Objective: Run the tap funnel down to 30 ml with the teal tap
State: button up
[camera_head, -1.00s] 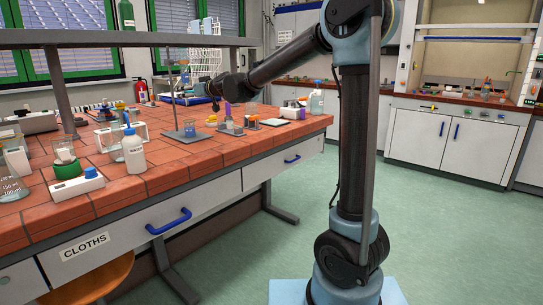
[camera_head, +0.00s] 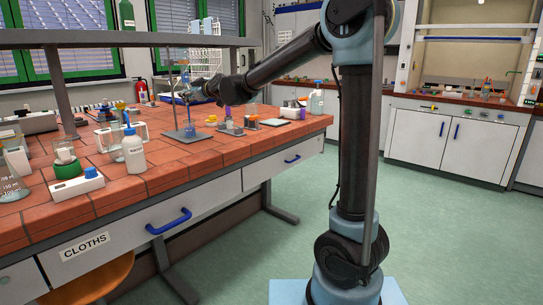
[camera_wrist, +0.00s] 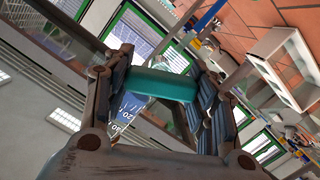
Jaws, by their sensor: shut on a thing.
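My gripper (camera_wrist: 158,88) is shut on the teal tap (camera_wrist: 160,84), a bar lying across between its two fingers in the wrist view. Behind the tap, a clear, marked part of the tap funnel (camera_wrist: 130,106) shows with blue in it. Its marks are tilted and the level cannot be read. In the head view, my gripper (camera_head: 190,93) is beside the stand rod (camera_head: 171,95), above the bench. The funnel is small there and the tap is not discernible. A small beaker (camera_head: 189,129) stands on the stand's grey base plate (camera_head: 174,136), below the gripper.
A purple-capped item (camera_head: 228,112) and small blocks stand right of the stand. The shelf (camera_head: 110,38) runs above the bench. Front bench tiles are clear.

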jog(key=shift+w, duration=0.1)
jog(key=m, duration=0.3)
jog(key=shift+w+d, duration=0.1)
jog(key=shift+d, duration=0.05)
jog(key=shift+r+m+g+y, duration=0.1)
jog(key=shift+m+g+y, duration=0.3)
jog(key=shift+m, duration=0.7)
jog(key=o, duration=1.2)
jog(key=shift+o, duration=0.2)
